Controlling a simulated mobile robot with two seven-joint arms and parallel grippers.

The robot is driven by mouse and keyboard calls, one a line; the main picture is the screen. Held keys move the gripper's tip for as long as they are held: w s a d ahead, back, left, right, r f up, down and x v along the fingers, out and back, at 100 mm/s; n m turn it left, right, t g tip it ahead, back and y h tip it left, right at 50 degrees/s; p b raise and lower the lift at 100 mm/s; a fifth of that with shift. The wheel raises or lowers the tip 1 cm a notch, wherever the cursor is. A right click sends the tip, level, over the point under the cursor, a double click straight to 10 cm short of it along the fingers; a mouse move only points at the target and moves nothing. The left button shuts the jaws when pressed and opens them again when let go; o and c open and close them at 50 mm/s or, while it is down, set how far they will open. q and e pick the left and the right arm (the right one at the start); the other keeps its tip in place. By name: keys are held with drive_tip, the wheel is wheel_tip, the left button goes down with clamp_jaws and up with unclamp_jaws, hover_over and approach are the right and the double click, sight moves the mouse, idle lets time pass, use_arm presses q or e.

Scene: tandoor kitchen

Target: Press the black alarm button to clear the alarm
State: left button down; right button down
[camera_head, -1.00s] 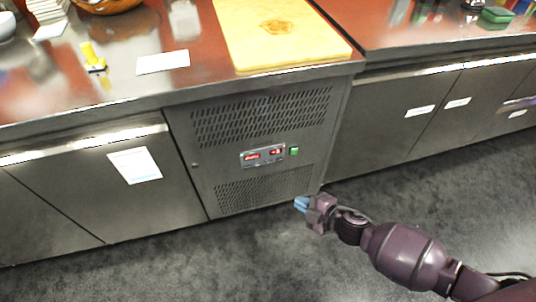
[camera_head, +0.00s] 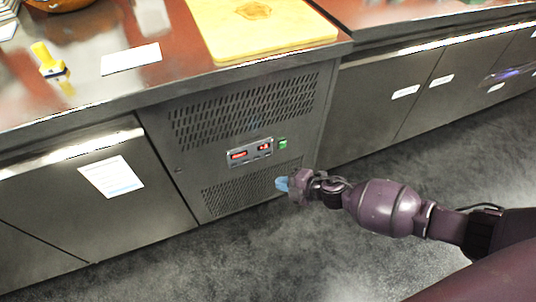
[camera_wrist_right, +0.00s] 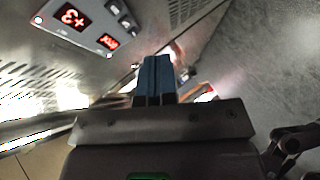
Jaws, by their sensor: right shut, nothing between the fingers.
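I cannot tell which button is the alarm button. My right gripper (camera_head: 282,184) has blue fingertips, is shut and empty, and is below and right of the panel, apart from it. Its fingers (camera_wrist_right: 156,75) show in the wrist view. My left gripper is not in view.
A paper notice (camera_head: 111,177) is on the left door. The grey floor (camera_head: 230,262) in front is clear.

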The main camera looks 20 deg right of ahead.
sight(268, 154)
use_arm(q)
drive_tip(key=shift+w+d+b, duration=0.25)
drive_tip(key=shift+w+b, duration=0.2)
drive_tip(key=shift+b, duration=0.2)
use_arm(e)
drive_tip(key=w, duration=0.7)
drive_tip(key=shift+w+a, duration=0.15)
drive_tip(key=shift+w, duration=0.05)
idle(0.4)
drive_tip(key=shift+w, duration=0.15)
idle(0.8)
drive_tip(key=shift+w, duration=0.3)
